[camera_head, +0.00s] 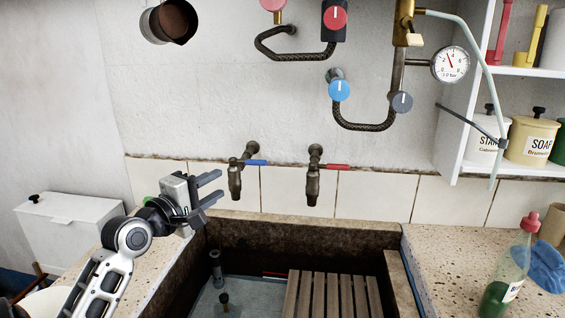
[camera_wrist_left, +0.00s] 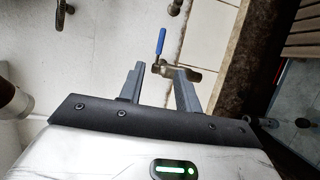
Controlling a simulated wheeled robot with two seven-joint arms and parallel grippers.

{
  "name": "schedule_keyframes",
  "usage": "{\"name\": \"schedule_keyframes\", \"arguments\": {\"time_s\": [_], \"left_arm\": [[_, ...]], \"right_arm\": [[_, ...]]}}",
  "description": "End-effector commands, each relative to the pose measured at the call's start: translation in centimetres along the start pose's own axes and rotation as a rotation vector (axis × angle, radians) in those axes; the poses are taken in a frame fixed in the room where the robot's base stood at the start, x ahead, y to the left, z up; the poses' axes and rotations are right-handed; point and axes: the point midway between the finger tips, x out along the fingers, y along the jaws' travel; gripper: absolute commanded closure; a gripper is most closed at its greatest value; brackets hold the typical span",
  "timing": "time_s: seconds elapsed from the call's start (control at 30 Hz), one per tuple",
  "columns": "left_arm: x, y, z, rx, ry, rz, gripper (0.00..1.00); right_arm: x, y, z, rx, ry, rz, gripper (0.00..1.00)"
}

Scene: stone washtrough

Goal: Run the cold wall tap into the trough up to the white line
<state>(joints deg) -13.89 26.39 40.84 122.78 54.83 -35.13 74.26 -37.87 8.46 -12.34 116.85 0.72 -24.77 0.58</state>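The cold wall tap (camera_head: 235,182) has a blue lever (camera_head: 256,162) pointing right along the wall. No stream shows under its spout. In the left wrist view the blue lever (camera_wrist_left: 160,42) appears beyond and between my fingertips. My left gripper (camera_head: 218,187) is open and empty, just left of the tap and apart from it; its fingers (camera_wrist_left: 158,75) stand wide apart in the wrist view. The stone trough (camera_head: 300,228) lies below. Its floor looks blue-grey; I cannot tell whether water covers it. I cannot make out the white line. My right gripper is not in view.
A red-levered tap (camera_head: 314,180) is to the right. A wooden slatted rack (camera_head: 332,296) lies in the trough, with an upright pipe (camera_head: 215,268) and a dark-knobbed piece (camera_head: 224,300) at left. A green bottle (camera_head: 505,275) stands on the right counter. Pipes and a gauge (camera_head: 450,64) hang above.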

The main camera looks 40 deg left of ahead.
Motion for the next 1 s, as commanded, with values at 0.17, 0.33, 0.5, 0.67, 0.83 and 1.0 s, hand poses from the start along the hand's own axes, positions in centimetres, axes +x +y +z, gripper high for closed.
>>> {"name": "schedule_keyframes", "arguments": {"time_s": [0.17, 0.33, 0.5, 0.67, 0.83, 1.0], "left_arm": [[2.4, 0.2, 0.1, -0.001, -0.003, 0.001, 0.66], [6.2, 0.2, 0.3, 0.0, -0.006, 0.001, 0.66], [10.0, 0.1, 0.3, 0.001, -0.006, -0.001, 0.66], [13.0, 0.1, 0.3, 0.003, -0.005, -0.001, 0.66], [15.0, 0.0, 0.3, 0.002, -0.005, -0.001, 0.66], [15.8, -0.1, 0.4, 0.003, -0.005, -0.003, 0.66]], "right_arm": [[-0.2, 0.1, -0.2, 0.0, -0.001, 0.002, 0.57], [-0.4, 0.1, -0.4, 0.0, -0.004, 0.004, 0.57], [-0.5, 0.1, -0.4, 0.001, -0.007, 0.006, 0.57], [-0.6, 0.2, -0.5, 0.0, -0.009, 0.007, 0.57], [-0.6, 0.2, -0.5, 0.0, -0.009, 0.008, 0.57], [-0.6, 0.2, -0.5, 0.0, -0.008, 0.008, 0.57]]}}
